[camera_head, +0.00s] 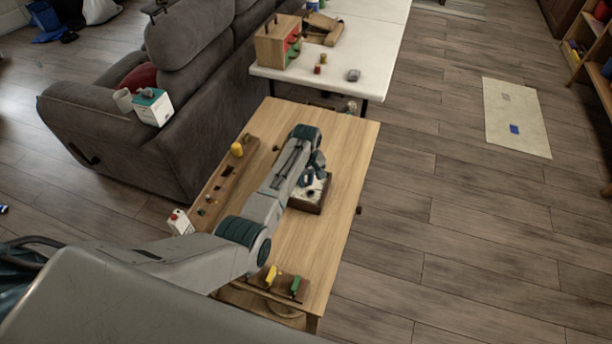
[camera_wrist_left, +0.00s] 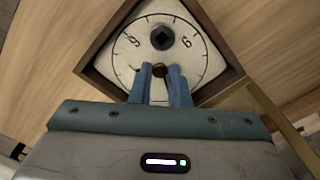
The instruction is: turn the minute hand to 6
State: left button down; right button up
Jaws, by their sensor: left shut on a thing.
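The clock (camera_head: 319,207) is a white face in a dark square frame lying on the wooden table, partly hidden by my left arm. In the left wrist view the clock face (camera_wrist_left: 207,62) has a ring of ticks and some numerals, and a dark hub (camera_wrist_left: 161,38) at its middle. My left gripper (camera_wrist_left: 161,75) is over the face, its blue fingers shut on the minute hand, with a small brass knob (camera_wrist_left: 160,70) showing between the tips. The rest of the hand is hard to make out. The lower part of the face is hidden by my gripper. My right gripper is not in view.
A wooden board (camera_head: 222,181) with a yellow cylinder (camera_head: 237,149) lies along the table's left side. A rack with yellow and green pieces (camera_head: 283,282) is at the near edge. A white table (camera_head: 375,37) stands beyond; a grey sofa (camera_head: 190,95) is left.

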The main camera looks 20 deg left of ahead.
pick_arm(q)
jog(key=m+p, duration=0.1)
jog(key=m, duration=0.2)
jog(key=shift+r+m+p, duration=0.2)
jog(key=shift+m+p, duration=0.15)
jog(key=shift+m, duration=0.05)
jog(key=m+p, duration=0.1)
jog(key=m, duration=0.3)
jog(key=shift+w+m+p, duration=0.1)
jog(key=shift+m+p, duration=0.2)
jog(key=m+p, duration=0.1)
jog(key=m, duration=0.3)
jog(key=shift+f+m+p, duration=0.1)
jog(key=shift+m+p, duration=0.3)
jog(key=shift+m, duration=1.8)
jog(key=c, duration=1.4)
grip_release()
jog(key=shift+f, duration=0.15)
